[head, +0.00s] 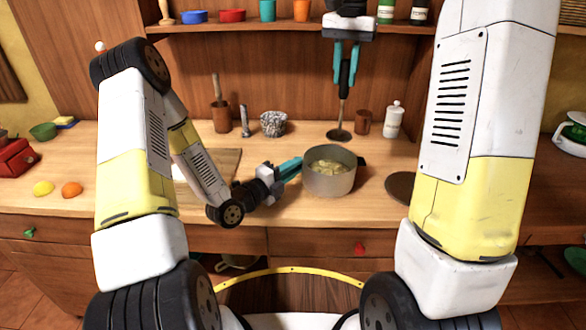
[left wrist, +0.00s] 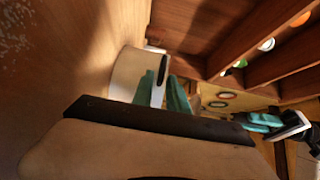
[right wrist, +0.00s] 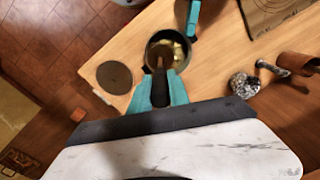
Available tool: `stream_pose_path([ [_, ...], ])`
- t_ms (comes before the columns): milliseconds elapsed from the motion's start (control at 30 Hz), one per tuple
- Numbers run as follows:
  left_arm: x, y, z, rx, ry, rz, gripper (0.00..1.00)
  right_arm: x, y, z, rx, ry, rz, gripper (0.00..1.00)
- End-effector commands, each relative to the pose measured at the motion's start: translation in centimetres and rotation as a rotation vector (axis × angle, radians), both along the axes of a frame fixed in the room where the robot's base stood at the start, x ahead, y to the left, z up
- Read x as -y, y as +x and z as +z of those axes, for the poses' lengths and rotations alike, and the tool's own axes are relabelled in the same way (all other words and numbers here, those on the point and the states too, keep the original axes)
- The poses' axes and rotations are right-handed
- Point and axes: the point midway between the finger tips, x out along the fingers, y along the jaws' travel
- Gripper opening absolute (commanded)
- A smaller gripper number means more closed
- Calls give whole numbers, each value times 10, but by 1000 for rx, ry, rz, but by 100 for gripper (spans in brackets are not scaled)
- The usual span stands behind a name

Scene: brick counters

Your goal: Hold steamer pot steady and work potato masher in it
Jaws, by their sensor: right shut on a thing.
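The steamer pot (head: 330,180) stands upright on the wooden counter, with pale yellow potato chunks (head: 327,166) inside. The right wrist view shows the pot (right wrist: 151,52) from above. My left gripper (head: 298,165) is at the pot's left side; its teal fingers also show in the left wrist view (left wrist: 172,93), close to the pot wall. The far fingertips are hidden, so its grip is unclear. My right gripper (head: 346,66) is shut on the handle of the potato masher (head: 343,108), held upright. The masher's round head (head: 340,135) appears above and behind the pot's rim, outside the pot.
A dark round disc (head: 401,187) lies right of the pot. A cutting board (head: 226,160) lies left. A shelf (head: 290,27) runs above.

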Motion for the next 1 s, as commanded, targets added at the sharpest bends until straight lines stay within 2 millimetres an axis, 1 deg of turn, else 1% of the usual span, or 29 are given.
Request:
stream_pose_path([
  [33, 0, 0, 0, 0, 0, 0, 7, 0, 0, 0, 1, 0, 0, 0],
  [67, 0, 0, 0, 0, 0, 0, 1, 0, 0, 0, 1, 0, 0, 0],
  [100, 0, 0, 0, 0, 0, 0, 0, 0, 0, 0, 1, 0, 0, 0],
  [1000, -1, 0, -1, -1, 1, 1, 0, 0, 0, 0, 0, 0, 0, 0],
])
